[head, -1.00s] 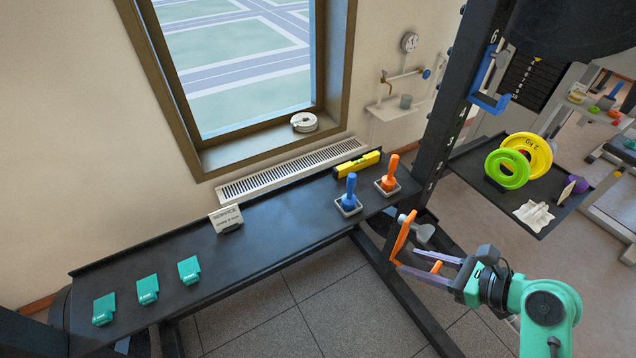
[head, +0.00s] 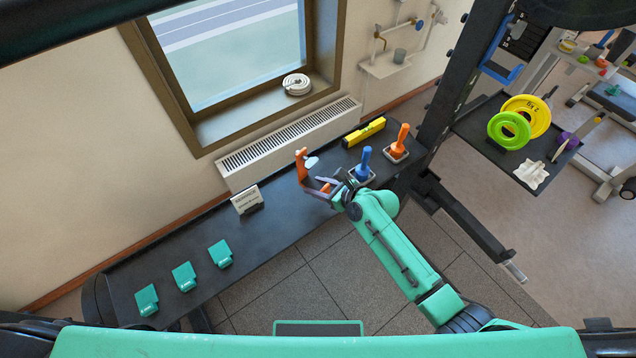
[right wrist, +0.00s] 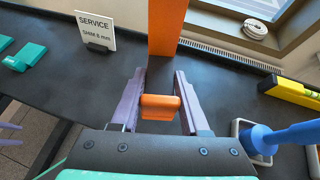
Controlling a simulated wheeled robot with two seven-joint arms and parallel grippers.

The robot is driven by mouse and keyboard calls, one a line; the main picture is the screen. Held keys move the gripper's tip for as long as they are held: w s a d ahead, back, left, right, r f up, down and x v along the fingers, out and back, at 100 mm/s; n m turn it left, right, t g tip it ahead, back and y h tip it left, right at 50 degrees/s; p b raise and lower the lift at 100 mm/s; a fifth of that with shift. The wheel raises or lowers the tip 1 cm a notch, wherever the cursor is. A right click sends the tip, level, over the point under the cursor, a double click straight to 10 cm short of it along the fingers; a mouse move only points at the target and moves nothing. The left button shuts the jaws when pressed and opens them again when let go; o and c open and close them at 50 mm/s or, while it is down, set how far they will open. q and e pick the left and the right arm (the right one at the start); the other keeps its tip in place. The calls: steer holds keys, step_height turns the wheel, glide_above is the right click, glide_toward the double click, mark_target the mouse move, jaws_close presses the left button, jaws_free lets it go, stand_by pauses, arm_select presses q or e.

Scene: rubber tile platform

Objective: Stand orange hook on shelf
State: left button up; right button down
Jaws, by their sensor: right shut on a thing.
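The orange hook (head: 302,163) is held by my right gripper (head: 322,186) above the black shelf (head: 275,224). In the head view its tall arm points up, with a pale piece beside its top. In the right wrist view, the right gripper (right wrist: 160,104) has its purple fingers on either side of the orange end. The hook's upright part (right wrist: 168,25) stands beyond them. Whether the hook's base touches the shelf cannot be told. Two purple fingertips, apart, of my left gripper (right wrist: 9,134) show at the left edge of the right wrist view; the head view does not show them.
A service sign (head: 246,200) stands left of the hook. A blue-handled piece (head: 364,165), an orange-handled piece (head: 400,143) and a yellow level (head: 364,132) are to its right. Three teal pieces (head: 184,276) lie at the left end. Shelf between sign and teal pieces is clear.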

mark_target(317, 204)
steer(key=shift+f+b, duration=1.7)
steer(key=shift+b, duration=0.45)
steer(key=shift+f+b, duration=0.85)
steer(key=shift+f, duration=0.85)
steer(key=shift+f, duration=0.4)
steer(key=shift+c, duration=1.7)
jaws_free()
steer(key=shift+s+d+f, duration=0.1)
steer(key=shift+s+f, duration=0.05)
steer(key=v, duration=1.4)
steer(key=shift+d+r, duration=0.1)
steer(key=shift+r, duration=0.35)
